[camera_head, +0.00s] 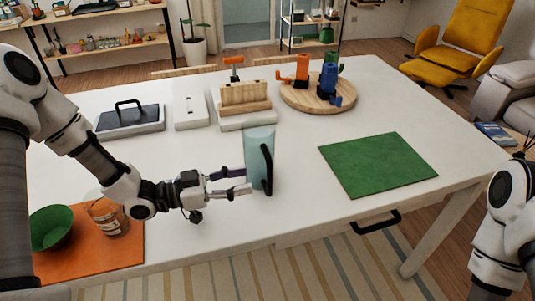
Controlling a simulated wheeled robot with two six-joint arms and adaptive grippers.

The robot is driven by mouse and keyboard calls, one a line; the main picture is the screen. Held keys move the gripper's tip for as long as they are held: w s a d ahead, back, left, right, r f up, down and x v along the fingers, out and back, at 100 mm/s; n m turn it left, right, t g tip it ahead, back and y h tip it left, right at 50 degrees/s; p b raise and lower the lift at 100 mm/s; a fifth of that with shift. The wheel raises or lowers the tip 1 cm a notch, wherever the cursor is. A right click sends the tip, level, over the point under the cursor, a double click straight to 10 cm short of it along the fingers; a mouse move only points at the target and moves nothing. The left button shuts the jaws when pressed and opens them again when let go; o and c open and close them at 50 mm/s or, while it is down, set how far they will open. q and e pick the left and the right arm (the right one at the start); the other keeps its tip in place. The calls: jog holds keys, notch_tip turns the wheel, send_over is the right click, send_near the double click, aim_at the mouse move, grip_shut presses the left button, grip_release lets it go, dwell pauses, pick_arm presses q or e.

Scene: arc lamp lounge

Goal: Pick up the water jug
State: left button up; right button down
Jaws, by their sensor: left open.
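The water jug (258,145) is a translucent pale blue pitcher with a black handle (267,170). It stands upright on the white table, near the middle of the front edge. My left gripper (249,179) is open and comes in from the left at the jug's lower body. Its fingertips are right at the jug's side, and I cannot tell whether they touch it. The jug's lower left part is partly hidden by the fingers. My right arm shows at the right edge, but its gripper is out of view.
A green mat (378,164) lies right of the jug. An orange mat (90,258) at the front left holds a green bowl (51,228) and a glass jar (108,218). Behind stand a dark lidded box (130,119), a wooden rack (244,97) and a round wooden board (318,103) with coloured objects.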

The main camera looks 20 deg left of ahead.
aim_at(270, 194)
pick_arm(q)
jog(key=x, duration=0.2)
jog(key=shift+w+d, duration=0.1)
jog(key=shift+d, duration=0.15)
jog(key=p+x, duration=0.1)
jog(key=x, duration=0.3)
jog(key=shift+w+d, duration=0.2)
jog(key=shift+w, duration=0.25)
jog(key=shift+w+d, duration=0.1)
jog(key=shift+d, duration=0.05)
jog(key=shift+c, duration=0.9)
jog(key=shift+a, duration=0.25)
jog(key=c, duration=0.6)
jog(key=shift+d+r, duration=0.1)
grip_shut()
pick_arm(e)
jog(key=shift+w+d+r, duration=0.15)
jog(key=shift+d+r, duration=0.05)
jog(key=shift+r, duration=0.35)
